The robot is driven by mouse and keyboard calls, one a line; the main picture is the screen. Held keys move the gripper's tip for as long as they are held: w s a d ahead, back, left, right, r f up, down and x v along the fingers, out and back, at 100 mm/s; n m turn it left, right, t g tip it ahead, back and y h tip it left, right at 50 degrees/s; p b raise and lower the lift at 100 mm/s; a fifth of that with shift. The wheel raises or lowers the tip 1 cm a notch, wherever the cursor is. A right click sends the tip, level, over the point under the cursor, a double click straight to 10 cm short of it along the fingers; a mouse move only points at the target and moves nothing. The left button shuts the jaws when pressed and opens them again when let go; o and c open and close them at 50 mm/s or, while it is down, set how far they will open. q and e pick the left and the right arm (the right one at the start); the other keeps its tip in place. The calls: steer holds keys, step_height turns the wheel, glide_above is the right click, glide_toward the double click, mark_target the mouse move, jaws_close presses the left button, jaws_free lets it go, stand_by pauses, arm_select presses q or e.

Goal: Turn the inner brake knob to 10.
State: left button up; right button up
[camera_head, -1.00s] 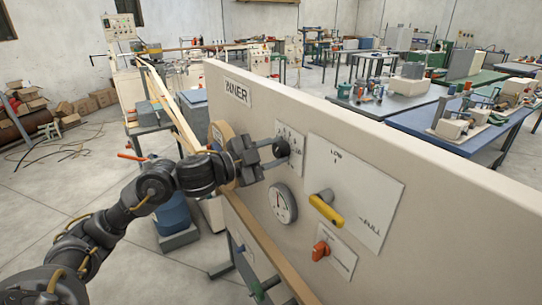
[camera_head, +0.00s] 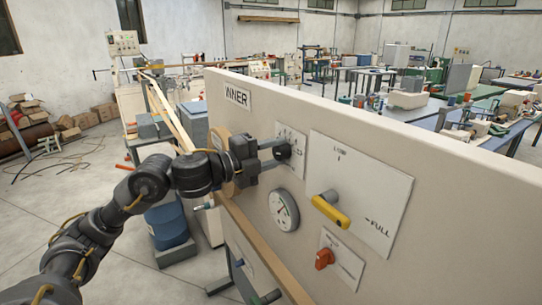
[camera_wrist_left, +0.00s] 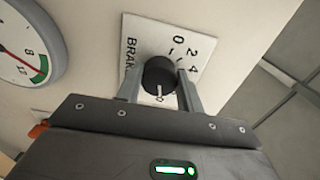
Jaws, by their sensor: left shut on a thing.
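The inner brake knob (camera_head: 283,151) is a black round knob on a white scale plate on the panel marked INNER (camera_head: 238,97). My left gripper (camera_head: 277,153) reaches it from the left and is shut on it. In the left wrist view the knob (camera_wrist_left: 158,77) sits between the two fingers (camera_wrist_left: 160,88). The brake plate (camera_wrist_left: 203,32) shows 0, 2 and 4; the rest of its scale is hidden behind the knob and gripper. A light mark shows on the knob's face, but I cannot tell which number it points to. My right gripper is not in view.
A round gauge (camera_head: 284,210) is below the knob. To the right are a yellow lever (camera_head: 331,210) on a LOW–FULL plate (camera_head: 375,185) and a red knob (camera_head: 324,259). A wooden rail (camera_head: 262,245) runs along the panel's lower left.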

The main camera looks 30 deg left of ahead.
arm_select(q)
steer(key=shift+a+r, duration=0.1)
steer(key=shift+r, duration=0.1)
stand_by(0.3)
steer(key=o, duration=0.8)
steer(key=shift+o, duration=1)
steer(key=shift+f, duration=0.1)
steer(key=shift+f, duration=0.1)
steer(key=b+v, duration=0.5)
steer(key=v, duration=0.5)
steer(key=shift+s+b, duration=0.3)
